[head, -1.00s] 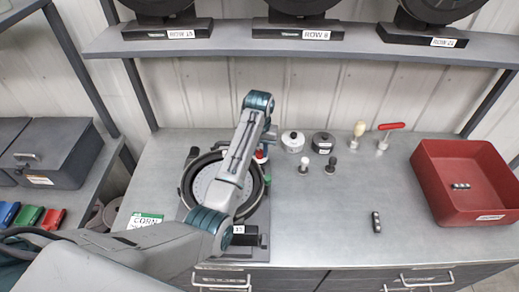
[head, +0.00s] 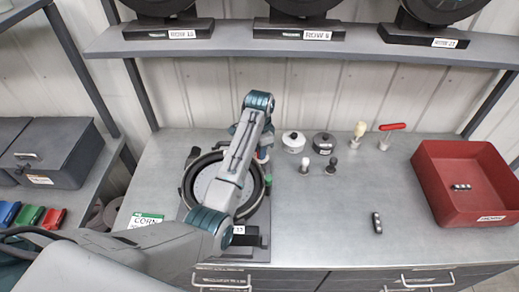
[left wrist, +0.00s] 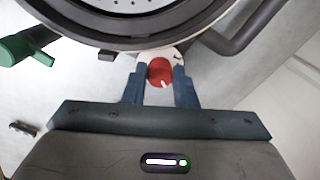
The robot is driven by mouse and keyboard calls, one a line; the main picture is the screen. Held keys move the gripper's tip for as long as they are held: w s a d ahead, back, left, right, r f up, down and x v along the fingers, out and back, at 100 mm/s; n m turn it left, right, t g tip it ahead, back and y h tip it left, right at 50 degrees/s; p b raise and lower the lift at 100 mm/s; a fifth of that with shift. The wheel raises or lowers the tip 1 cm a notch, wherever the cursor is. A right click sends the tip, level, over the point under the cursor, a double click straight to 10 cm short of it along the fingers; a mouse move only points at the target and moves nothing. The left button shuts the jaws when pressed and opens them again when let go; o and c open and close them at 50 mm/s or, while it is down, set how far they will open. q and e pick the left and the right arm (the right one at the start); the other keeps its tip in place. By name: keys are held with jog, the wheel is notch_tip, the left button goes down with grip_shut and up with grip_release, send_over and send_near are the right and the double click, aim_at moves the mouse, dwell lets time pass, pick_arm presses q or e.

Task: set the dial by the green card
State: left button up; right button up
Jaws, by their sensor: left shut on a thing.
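The seed meter (head: 188,187) is a round dark housing with a pale disc, on the bench and partly hidden by my left arm. Its lower rim also shows in the left wrist view (left wrist: 165,38). A red dial knob (left wrist: 160,71) with a white pointer mark sits on a pale base at the meter's edge. My left gripper (left wrist: 160,88) is shut on the red dial, one blue finger on each side. The pointer mark faces down and slightly right in the wrist view. The green card (head: 146,220) reads CORN and lies left of the meter; its smaller print is unreadable. My right gripper is out of view.
A red bin (head: 469,210) stands at the right, with a small dark part inside. Another dark part (head: 377,223) lies left of it. Two lidded pots (head: 294,142), small knobs and a red-handled tool (head: 391,127) stand at the back. A green lever (left wrist: 28,46) is beside the meter.

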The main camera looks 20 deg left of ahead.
pick_arm(q)
jog(key=m, duration=0.5)
jog(key=shift+f+m, duration=0.1)
jog(key=shift+m, duration=0.3)
dwell(0.4)
jog(key=o, duration=1)
jog(key=shift+w, duration=0.1)
